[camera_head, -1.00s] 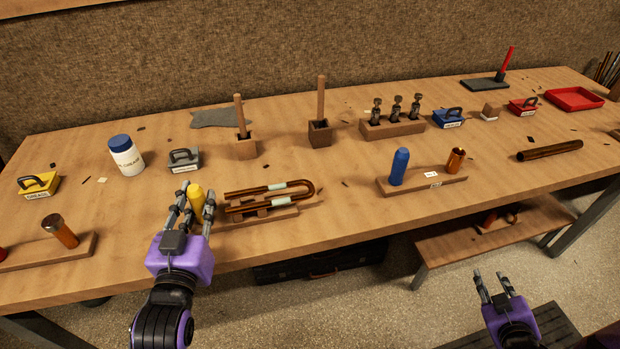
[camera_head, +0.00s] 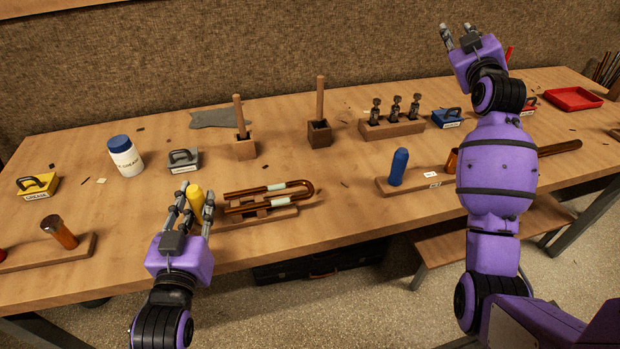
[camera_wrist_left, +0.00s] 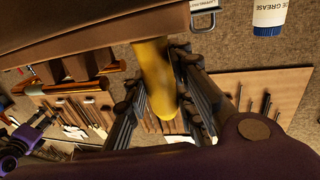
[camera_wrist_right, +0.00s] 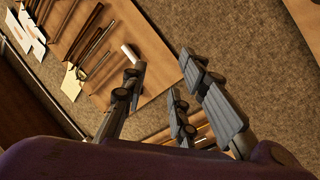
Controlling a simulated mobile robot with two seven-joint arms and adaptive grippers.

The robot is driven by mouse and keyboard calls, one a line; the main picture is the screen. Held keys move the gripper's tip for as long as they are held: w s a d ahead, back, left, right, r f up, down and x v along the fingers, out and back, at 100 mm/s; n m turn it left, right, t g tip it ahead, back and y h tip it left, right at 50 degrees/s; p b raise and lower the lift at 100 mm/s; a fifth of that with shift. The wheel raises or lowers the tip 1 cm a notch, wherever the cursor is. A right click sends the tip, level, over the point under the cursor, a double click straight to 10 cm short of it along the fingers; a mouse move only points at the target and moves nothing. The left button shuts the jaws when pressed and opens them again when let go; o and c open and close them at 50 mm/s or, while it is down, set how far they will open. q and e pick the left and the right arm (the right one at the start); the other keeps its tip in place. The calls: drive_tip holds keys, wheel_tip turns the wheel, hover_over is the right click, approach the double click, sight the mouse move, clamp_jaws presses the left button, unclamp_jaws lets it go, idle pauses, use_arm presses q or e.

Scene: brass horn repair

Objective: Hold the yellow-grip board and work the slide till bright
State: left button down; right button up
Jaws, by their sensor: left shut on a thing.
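The yellow grip (camera_head: 195,204) stands at the left end of a wooden board (camera_head: 276,217). A U-shaped copper-coloured slide (camera_head: 268,197) with pale bands lies on that board. My left gripper (camera_head: 192,206) is shut on the yellow grip; the left wrist view also shows the yellow grip (camera_wrist_left: 155,80) between its fingers. My right gripper (camera_head: 459,36) is raised high at the right, in front of the back wall. Its fingers are spread with nothing between them in the right wrist view (camera_wrist_right: 172,90).
Behind the slide stand a grey-handled block (camera_head: 184,161), a white jar with a blue lid (camera_head: 125,156) and two upright wooden handles in blocks (camera_head: 320,100). A blue grip (camera_head: 398,167) stands on another board to the right, partly behind my right arm.

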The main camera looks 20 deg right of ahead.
drive_tip(key=w+a+r+n+y, duration=0.2)
drive_tip(key=a+n+y, duration=0.1)
drive_tip(key=a, duration=0.5)
drive_tip(key=w+a+r+n+g+y, duration=0.1)
drive_tip(key=w+a+n+y, duration=0.25)
drive_tip(key=a, duration=0.35)
drive_tip(key=w+a+r+n+y, duration=0.1)
drive_tip(key=a+r+n+y, duration=0.2)
drive_tip(key=a, duration=0.5)
drive_tip(key=s+a+f+n+g+y, duration=0.25)
drive_tip(key=a+n, duration=0.25)
drive_tip(key=a, duration=0.4)
drive_tip(key=s+a+f+n+g+y, duration=0.1)
drive_tip(key=a+f+n+g, duration=0.1)
drive_tip(key=a+n+g, duration=0.35)
drive_tip(key=n+g+h, duration=0.6)
drive_tip(key=n+g, duration=0.3)
drive_tip(key=n, duration=0.4)
hover_over(310, 186)
wheel_tip(310, 186, down, 11)
drive_tip(key=shift+h, duration=0.3)
wheel_tip(310, 186, down, 12)
drive_tip(key=shift+r, duration=0.1)
